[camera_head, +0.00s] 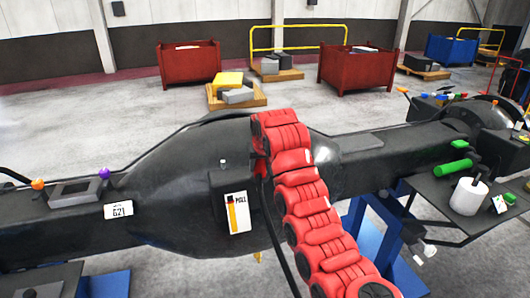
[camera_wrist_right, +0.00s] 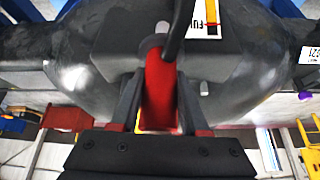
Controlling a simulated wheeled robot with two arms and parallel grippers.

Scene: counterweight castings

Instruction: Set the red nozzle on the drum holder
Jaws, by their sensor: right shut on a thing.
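The red nozzle (camera_wrist_right: 160,88) shows in the right wrist view between the two dark fingers of my right gripper (camera_wrist_right: 160,78), which is shut on it. A black hose (camera_wrist_right: 178,28) runs from the nozzle's far end. A grey rounded piece (camera_wrist_right: 152,42) on the dark block shows just behind that end; I cannot tell whether they touch or whether this is the drum holder. In the head view my red right arm reaches over the black casting, and my right gripper (camera_head: 262,158) is beside the block (camera_head: 219,188), mostly hidden. My left gripper is not in view.
The large black casting (camera_head: 165,185) spans the view. A labelled card (camera_head: 238,212) is on the block. A side shelf (camera_head: 435,190) at right bears a white cylinder (camera_head: 468,196) and a green cylinder (camera_head: 453,167). Red crates (camera_head: 190,65) stand far behind on open floor.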

